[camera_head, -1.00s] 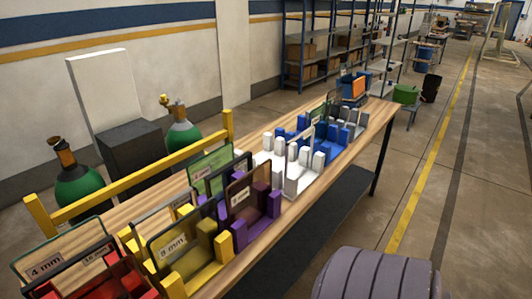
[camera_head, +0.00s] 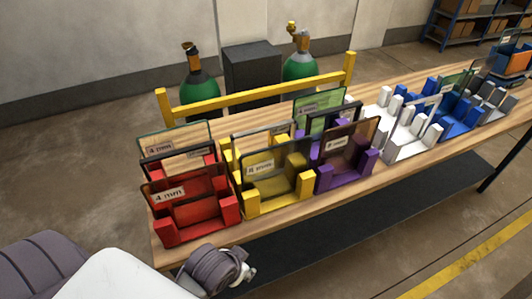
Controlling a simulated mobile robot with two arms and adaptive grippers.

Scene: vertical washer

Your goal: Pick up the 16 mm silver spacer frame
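A thin, light grey frame (camera_head: 232,140) stands upright in the yellow rack (camera_head: 278,196), behind an 8 mm tinted pane (camera_head: 262,165). It looks silver, but its label is too small to read and its lower part is hidden. Another pale thin frame (camera_head: 433,101) stands in the white rack (camera_head: 405,150) to the right; its size cannot be read. A dark frame (camera_head: 160,154) stands in the red rack (camera_head: 195,225) between panes. Neither gripper's fingers can be seen; only grey and white parts of my own body show at the bottom left.
The wooden table (camera_head: 460,145) carries a row of racks, including purple (camera_head: 345,178) and blue (camera_head: 458,122) ones. A yellow rail (camera_head: 265,92) runs along its back edge. Green gas cylinders (camera_head: 200,92) and a dark box (camera_head: 252,70) stand behind. Floor is open in front.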

